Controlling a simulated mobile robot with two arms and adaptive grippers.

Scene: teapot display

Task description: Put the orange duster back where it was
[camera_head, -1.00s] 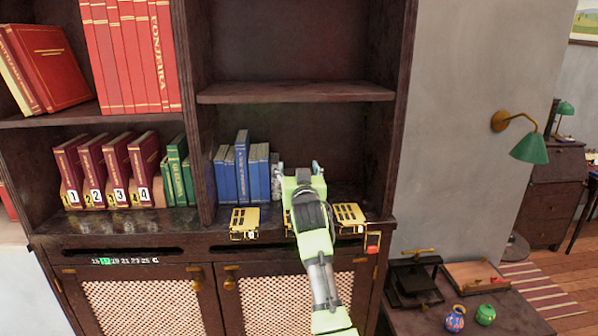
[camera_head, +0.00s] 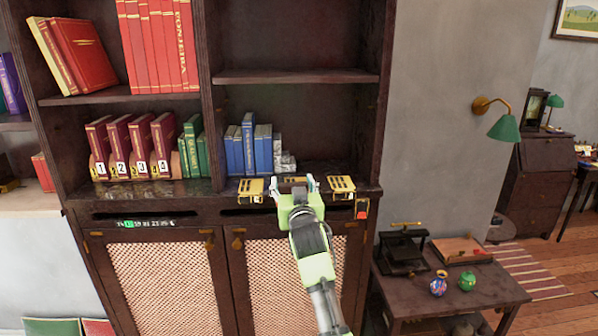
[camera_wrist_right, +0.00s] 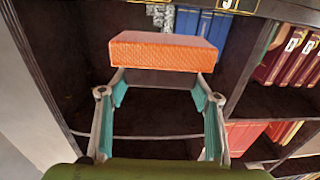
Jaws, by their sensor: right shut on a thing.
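The orange duster (camera_wrist_right: 167,52) shows in the right wrist view as a textured orange block at the fingertips. My right gripper (camera_wrist_right: 159,80) is shut on it, with a turquoise-padded finger at each side. In the head view my right gripper (camera_head: 294,184) is at the front edge of the cabinet's counter (camera_head: 215,188), over the middle brass piece. The gripper hides the duster in that view. My left gripper is not in view.
Brass pieces (camera_head: 250,188) (camera_head: 341,186) lie on both sides of the gripper. Blue books (camera_head: 248,150) and grey blocks (camera_head: 284,161) stand behind it. Counter room shows right of the blocks. A side table (camera_head: 455,291) with two small vases stands at the right.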

